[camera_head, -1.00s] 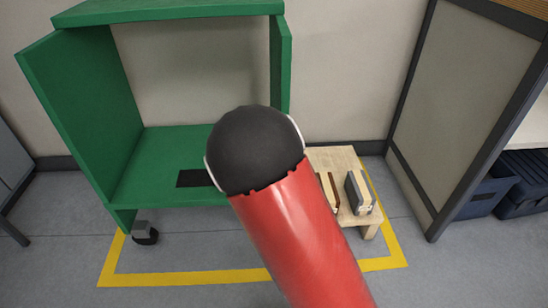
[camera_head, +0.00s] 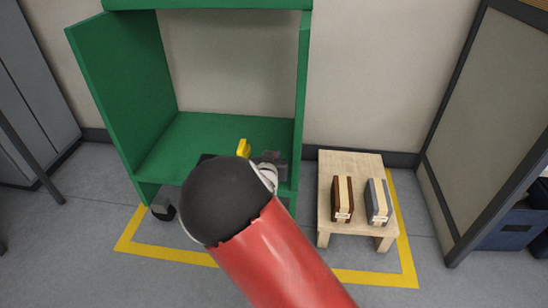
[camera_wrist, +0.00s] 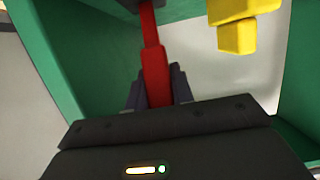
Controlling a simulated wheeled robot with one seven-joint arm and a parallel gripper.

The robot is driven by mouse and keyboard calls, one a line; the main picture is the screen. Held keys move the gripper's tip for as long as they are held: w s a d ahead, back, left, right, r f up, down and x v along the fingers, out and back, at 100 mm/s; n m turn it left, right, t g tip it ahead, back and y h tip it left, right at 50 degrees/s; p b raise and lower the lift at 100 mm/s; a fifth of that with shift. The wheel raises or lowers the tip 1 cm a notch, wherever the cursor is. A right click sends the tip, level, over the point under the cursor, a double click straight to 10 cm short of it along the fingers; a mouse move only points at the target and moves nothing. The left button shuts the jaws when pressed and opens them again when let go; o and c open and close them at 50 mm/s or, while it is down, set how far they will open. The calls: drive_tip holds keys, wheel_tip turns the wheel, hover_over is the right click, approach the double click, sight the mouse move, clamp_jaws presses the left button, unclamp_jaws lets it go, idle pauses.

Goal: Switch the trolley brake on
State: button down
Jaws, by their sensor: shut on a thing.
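The green trolley (camera_head: 215,139) stands against the wall in the head view, with an open front and a caster (camera_head: 163,207) under its left corner. In the wrist view a red lever (camera_wrist: 155,65) runs down from a dark mount at the top edge. My gripper (camera_wrist: 158,84) has its dark fingers on either side of the red lever and is shut on it. A yellow block-shaped part (camera_wrist: 238,28) is to the right of the lever; a yellow part (camera_head: 243,148) also shows in the head view. My arm hides the lever and most of the gripper in the head view.
A low wooden table (camera_head: 350,167) right of the trolley carries a brown-and-cream block (camera_head: 343,198) and a grey-and-cream block (camera_head: 377,200). Yellow tape (camera_head: 375,279) marks the floor around the trolley. A framed panel (camera_head: 490,100) stands at the right. Floor in front is clear.

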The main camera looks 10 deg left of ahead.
drive_tip(key=shift+f, duration=0.1)
drive_tip(key=c, duration=1.2)
unclamp_jaws()
drive_tip(key=shift+s, duration=0.1)
drive_tip(key=p+v, duration=0.1)
drive_tip(key=v, duration=0.6)
drive_tip(key=shift+s, duration=0.35)
drive_tip(key=shift+s, duration=0.1)
